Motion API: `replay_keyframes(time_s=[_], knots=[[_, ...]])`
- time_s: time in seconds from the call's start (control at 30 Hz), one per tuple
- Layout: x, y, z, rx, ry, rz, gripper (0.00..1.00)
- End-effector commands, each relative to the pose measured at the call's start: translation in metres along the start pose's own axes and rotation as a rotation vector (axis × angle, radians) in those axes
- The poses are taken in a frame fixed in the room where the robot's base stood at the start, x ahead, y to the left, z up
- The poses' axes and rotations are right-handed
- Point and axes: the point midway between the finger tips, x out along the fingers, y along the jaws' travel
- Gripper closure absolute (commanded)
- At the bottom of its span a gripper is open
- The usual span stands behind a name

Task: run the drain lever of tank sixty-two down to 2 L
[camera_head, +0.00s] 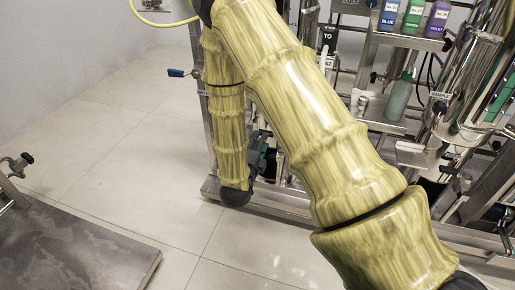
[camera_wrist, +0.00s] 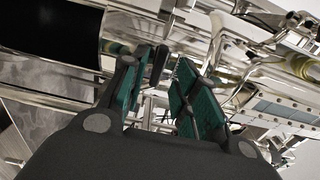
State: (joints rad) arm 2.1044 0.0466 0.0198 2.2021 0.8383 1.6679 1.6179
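My gripper (camera_head: 262,155) shows only partly in the head view, low behind my arm at the skid frame. In the wrist view its two green-padded fingers (camera_wrist: 164,84) stand apart. A dark narrow piece (camera_wrist: 158,65) shows between or just beyond them; I cannot tell whether it is a lever handle or whether it touches a pad. A blue-handled lever (camera_head: 177,72) sticks out at the left of the skid, clear of my gripper. A small tag that seems to read 62 (camera_head: 328,63) is beside my arm. The tank and any litre scale are not clearly seen.
Blue, green and violet bottles (camera_head: 412,15) stand on an upper shelf at right. A green-tinted bottle (camera_head: 399,97) stands on a lower shelf. Steel pipes crowd the right side. A dark platform (camera_head: 70,250) is at lower left. The tiled floor between is clear.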

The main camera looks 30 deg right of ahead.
Motion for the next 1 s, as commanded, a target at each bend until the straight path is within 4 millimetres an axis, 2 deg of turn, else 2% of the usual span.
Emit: replay_keyframes(time_s=[0.2,0.4,0.6,0.87,0.9,1.0], knots=[[0.027,0.000,0.000,0.000,0.001,-0.001,0.70],[0.044,0.001,0.000,0.000,0.001,0.000,0.70],[0.051,0.001,-0.001,-0.002,0.000,0.001,0.70],[0.052,0.001,-0.001,-0.002,0.000,0.001,0.70],[0.052,0.001,-0.001,-0.002,0.000,0.001,0.71],[0.052,0.001,-0.001,-0.002,0.000,0.001,0.90]])
